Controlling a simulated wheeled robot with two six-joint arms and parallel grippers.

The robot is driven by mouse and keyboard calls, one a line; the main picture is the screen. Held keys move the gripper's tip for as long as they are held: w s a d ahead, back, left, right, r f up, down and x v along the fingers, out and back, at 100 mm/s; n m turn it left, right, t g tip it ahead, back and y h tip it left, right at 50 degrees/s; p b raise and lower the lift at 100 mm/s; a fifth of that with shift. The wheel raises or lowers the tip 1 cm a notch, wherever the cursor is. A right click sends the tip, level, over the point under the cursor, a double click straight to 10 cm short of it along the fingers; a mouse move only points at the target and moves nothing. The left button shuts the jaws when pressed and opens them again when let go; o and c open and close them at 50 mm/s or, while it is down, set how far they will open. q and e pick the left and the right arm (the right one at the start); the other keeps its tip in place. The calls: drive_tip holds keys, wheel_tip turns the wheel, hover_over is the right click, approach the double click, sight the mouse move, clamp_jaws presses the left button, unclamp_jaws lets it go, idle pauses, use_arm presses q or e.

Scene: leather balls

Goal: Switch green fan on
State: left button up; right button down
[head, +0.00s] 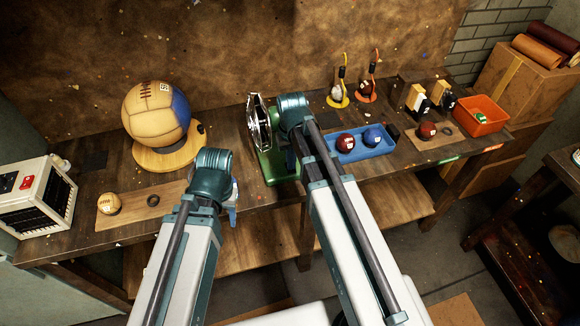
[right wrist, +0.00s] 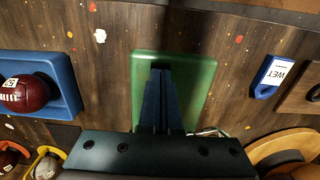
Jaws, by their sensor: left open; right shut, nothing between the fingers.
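The green fan (head: 259,124) stands on the workbench, its dark round cage facing left and partly hidden by my right arm. Its green base (head: 268,165) lies flat on the wood; the base (right wrist: 202,88) fills the middle of the right wrist view. My right gripper (right wrist: 160,72) is shut and empty, its dark blue fingers over the base; whether they touch it I cannot tell. A dark patch at the fingertips is mostly covered, so the switch is not clear. My left gripper (head: 233,212) is open, mostly hidden behind its own arm near the bench's front edge.
A blue tray (head: 362,143) with balls sits right of the fan. A large ball (head: 156,112) on a round wooden stand is to the left. A blue tag marked WET (right wrist: 271,76) lies beside the base. An orange bin (head: 481,116) stands at the far right.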

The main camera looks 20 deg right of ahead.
drive_tip(key=shift+f+b, duration=0.35)
drive_tip(key=shift+f, duration=0.05)
wheel_tip(320, 180, up, 7)
drive_tip(key=p, duration=0.7)
idle(0.4)
drive_tip(key=shift+s+a, duration=0.2)
drive_tip(key=s+a+n+h, duration=0.1)
drive_tip(key=s+a+n, duration=0.2)
drive_tip(key=s+a, duration=0.7)
drive_tip(key=s, duration=0.4)
